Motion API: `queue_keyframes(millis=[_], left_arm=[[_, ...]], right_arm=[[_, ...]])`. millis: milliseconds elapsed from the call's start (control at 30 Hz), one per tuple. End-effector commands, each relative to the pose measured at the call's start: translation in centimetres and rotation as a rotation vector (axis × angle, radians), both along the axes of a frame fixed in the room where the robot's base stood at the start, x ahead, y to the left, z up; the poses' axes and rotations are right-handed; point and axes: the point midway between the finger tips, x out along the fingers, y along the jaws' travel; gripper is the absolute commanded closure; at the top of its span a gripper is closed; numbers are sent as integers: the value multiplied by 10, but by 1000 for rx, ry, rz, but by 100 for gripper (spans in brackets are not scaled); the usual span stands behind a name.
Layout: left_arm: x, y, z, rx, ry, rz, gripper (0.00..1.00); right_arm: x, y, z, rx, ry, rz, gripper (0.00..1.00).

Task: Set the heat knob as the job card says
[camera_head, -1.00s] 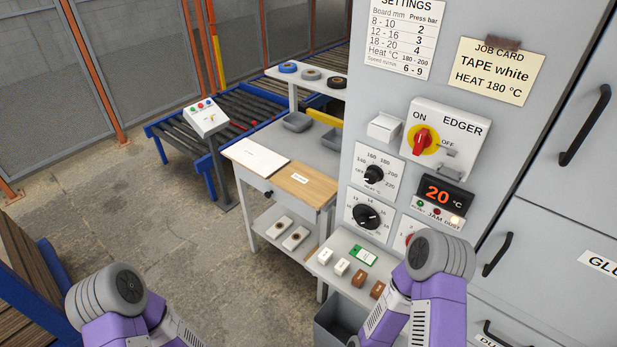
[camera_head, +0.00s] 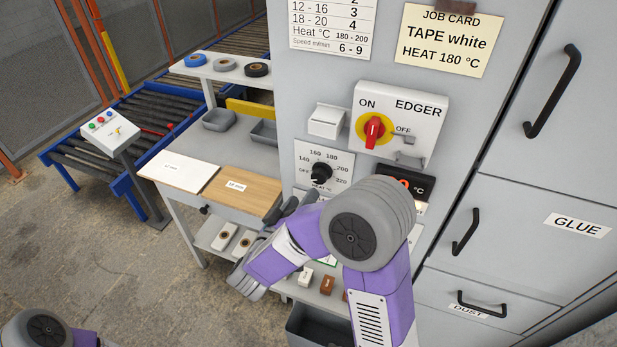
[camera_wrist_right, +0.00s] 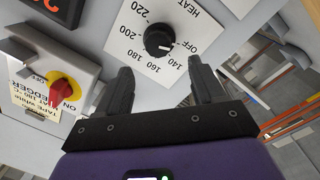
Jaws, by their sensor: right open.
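The heat knob (camera_head: 321,173) is a black dial on a white plate on the grey edger panel. The job card (camera_head: 445,40) reads TAPE white, HEAT 180 °C. My right gripper (camera_wrist_right: 163,82) is open and empty in the wrist view. Its two fingers point at the dial plate, short of the knob and apart from it. In the head view my right arm hides much of that gripper. My left gripper is out of view.
The red ON/OFF switch (camera_head: 374,132) sits right of the knob, with the display (camera_head: 417,187) below it, partly hidden by my arm. A settings sheet (camera_head: 331,28) hangs above. A side table (camera_head: 170,195) stands left. Another dial below the heat knob is hidden.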

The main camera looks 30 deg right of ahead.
Motion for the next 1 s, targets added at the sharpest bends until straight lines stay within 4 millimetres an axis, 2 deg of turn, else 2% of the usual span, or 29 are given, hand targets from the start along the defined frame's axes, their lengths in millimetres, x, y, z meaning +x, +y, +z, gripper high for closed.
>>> queue_keyframes(millis=[400, 567, 833, 1000], left_arm=[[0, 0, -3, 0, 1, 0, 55], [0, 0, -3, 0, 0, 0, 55], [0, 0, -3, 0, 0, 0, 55], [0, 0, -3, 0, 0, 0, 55]], right_arm=[[34, -50, 0, -2, 1, -8, 32], [40, -59, 0, -2, 1, -6, 32], [41, -59, 0, -2, 1, -3, 32], [41, -59, 0, -2, 1, -3, 58]])
